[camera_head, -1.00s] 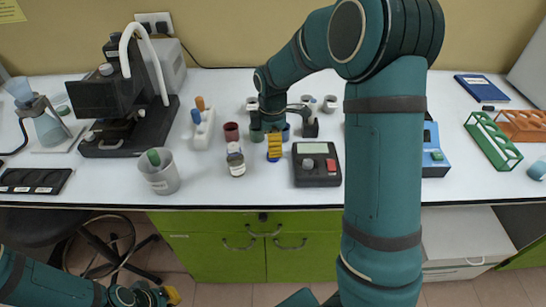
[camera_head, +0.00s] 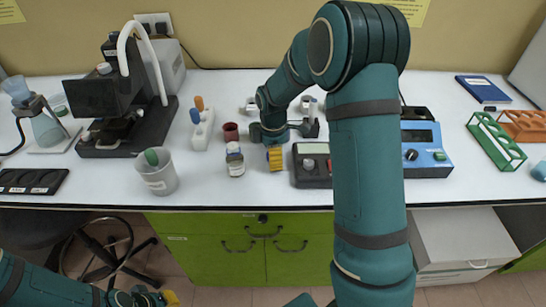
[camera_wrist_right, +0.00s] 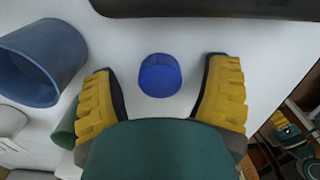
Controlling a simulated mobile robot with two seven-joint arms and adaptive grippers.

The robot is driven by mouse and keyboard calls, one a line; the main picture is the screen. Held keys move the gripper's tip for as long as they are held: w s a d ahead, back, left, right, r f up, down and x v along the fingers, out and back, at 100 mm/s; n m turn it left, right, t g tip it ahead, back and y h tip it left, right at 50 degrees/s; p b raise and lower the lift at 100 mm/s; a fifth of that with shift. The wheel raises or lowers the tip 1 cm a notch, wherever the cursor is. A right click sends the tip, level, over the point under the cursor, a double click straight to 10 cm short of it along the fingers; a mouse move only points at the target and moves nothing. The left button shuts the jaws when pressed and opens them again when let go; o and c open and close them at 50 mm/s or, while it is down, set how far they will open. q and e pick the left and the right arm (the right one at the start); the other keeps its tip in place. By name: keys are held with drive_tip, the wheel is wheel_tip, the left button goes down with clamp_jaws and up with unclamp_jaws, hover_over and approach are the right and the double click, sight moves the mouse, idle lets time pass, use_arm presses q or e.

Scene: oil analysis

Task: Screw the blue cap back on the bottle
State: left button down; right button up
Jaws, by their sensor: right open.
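The blue cap (camera_wrist_right: 160,76) lies on the white table in the right wrist view. It sits between the two yellow fingers of my right gripper (camera_head: 274,158), which is open and not touching it. In the head view the cap is hidden by this gripper. The small bottle (camera_head: 236,162), with a white label, stands upright just left of the right gripper; I cannot tell what is on its top. My left gripper (camera_head: 166,298) is low at the bottom left, below the table edge, away from the bottle; its fingers are too small to judge.
A dark red cup (camera_head: 231,131) is behind the bottle, and a grey beaker (camera_head: 158,174) is farther left.

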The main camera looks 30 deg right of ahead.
drive_tip(key=shift+r, duration=0.1)
drive_tip(key=c, duration=0.9)
wheel_tip(320, 180, up, 10)
drive_tip(key=p, duration=0.2)
drive_tip(key=shift+p, duration=0.3)
